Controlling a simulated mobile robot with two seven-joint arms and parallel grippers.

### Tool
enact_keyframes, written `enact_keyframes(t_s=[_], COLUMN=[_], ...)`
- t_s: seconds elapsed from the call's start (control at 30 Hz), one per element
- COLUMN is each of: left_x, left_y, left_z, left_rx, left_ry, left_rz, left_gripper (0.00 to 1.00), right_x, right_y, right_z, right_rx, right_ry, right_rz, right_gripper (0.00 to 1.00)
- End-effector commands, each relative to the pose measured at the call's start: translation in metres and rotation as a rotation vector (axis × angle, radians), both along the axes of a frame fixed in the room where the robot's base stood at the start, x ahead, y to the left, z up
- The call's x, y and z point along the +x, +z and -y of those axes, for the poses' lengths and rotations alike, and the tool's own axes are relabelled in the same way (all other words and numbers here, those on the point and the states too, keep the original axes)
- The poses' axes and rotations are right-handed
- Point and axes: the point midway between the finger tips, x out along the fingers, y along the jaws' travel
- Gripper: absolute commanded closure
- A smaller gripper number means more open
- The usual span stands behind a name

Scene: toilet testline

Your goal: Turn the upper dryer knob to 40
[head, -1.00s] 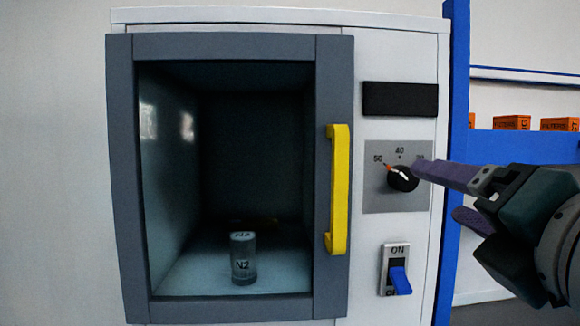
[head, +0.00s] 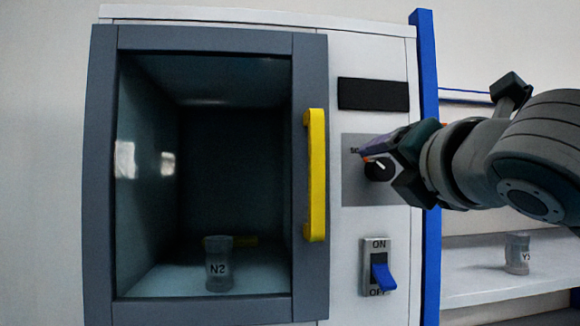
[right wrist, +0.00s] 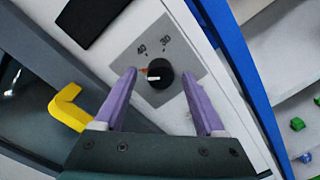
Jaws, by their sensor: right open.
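The upper dryer knob (head: 378,168) is a round black knob with a white line and an orange mark, on a grey dial plate (head: 353,190). It also shows in the right wrist view (right wrist: 160,74), where 40 and 30 are readable. The orange mark is at its left, off the 40, on the side where 50 is printed in the head view. My right gripper (right wrist: 160,80) is open, its purple fingers on either side of the knob; I cannot tell whether they touch it. In the head view the right gripper (head: 376,152) covers part of the dial. My left gripper is out of view.
The dryer door (head: 205,38) is shut, with a yellow handle (head: 315,175) left of the knob. Inside stands a container marked N2 (head: 219,265). A blue ON/OFF switch (head: 383,272) is below the dial. A blue post (head: 428,230) and shelf (head: 480,272) stand to the right.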

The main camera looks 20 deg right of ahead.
Motion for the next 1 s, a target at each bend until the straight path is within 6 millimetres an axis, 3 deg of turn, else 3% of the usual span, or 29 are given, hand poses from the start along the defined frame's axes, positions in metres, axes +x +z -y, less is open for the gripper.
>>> enact_keyframes(t_s=[0.37, 1.0], left_x=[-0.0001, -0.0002], left_y=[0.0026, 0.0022], left_z=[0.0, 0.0], left_rx=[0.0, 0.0], left_ry=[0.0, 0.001], left_rz=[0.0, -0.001], left_gripper=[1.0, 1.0], right_x=[0.0059, 0.0057], right_y=[-0.0011, -0.0014], right_z=[0.0015, 0.0017], right_rx=[0.001, 0.0], right_ry=[0.001, 0.0], right_rz=[0.0, -0.001], right_gripper=[0.27, 0.98])
